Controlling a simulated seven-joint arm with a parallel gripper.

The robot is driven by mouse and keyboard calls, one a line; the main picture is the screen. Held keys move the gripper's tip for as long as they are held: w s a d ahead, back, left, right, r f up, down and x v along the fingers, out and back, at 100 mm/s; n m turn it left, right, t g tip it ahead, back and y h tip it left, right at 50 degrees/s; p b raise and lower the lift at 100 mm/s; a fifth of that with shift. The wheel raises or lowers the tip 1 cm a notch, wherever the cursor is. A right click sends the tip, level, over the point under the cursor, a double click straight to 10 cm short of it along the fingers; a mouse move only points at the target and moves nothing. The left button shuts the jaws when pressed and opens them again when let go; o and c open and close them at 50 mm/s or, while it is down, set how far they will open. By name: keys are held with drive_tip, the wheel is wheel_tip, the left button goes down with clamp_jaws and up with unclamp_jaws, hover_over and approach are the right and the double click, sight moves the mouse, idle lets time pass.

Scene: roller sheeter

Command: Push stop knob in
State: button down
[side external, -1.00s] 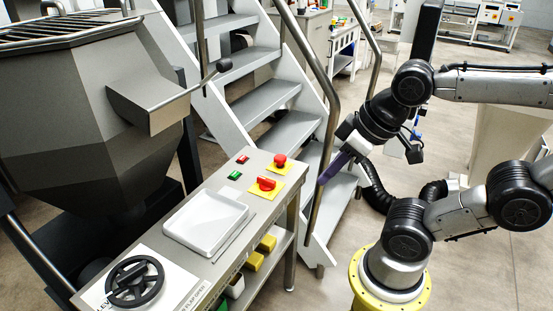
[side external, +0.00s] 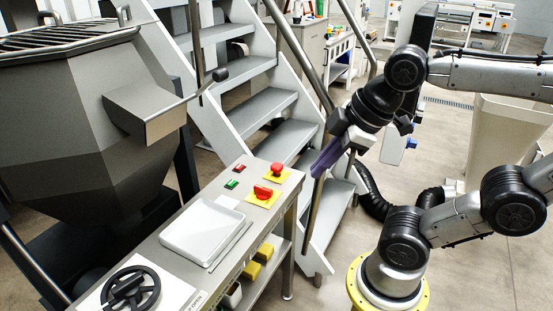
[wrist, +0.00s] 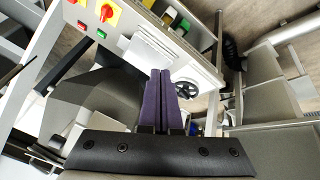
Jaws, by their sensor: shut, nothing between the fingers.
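The stop knob (side external: 277,167) is a red mushroom-shaped button on a yellow plate at the far right end of the grey control table. Beside it, nearer the tray, is a red rotary switch (side external: 263,191) on its own yellow plate; the switch also shows in the wrist view (wrist: 107,12). My gripper (side external: 316,174) has purple fingers, shut and empty. In the side view it appears right of the stop knob, in front of the stair rail, not touching the knob. The fingers also show in the wrist view (wrist: 161,73).
The table holds small red (side external: 240,168) and green (side external: 232,184) buttons, a white tray (side external: 205,232) and a black handwheel (side external: 130,290). A grey hopper (side external: 70,130) stands left, with metal stairs (side external: 245,97) and a rail behind the table.

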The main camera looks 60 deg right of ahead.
drive_tip(key=w+d+r+n+g, duration=0.1)
drive_tip(key=w+d+r+n, duration=0.2)
drive_tip(key=w+n, duration=0.15)
drive_tip(key=w+d+r+n+h, duration=0.1)
drive_tip(key=w+d+r+n, duration=0.15)
drive_tip(key=w, duration=0.35)
drive_tip(key=w+d+r+n+g, duration=0.1)
drive_tip(key=w+d+r+n, duration=0.1)
drive_tip(key=w+n, duration=0.3)
drive_tip(key=g+y, duration=0.1)
drive_tip(key=g, duration=0.3)
hover_over(277, 165)
wheel_tip(277, 165, down, 19)
drive_tip(key=shift+r, duration=0.2)
wheel_tip(277, 165, down, 14)
drive_tip(key=shift+a, duration=0.1)
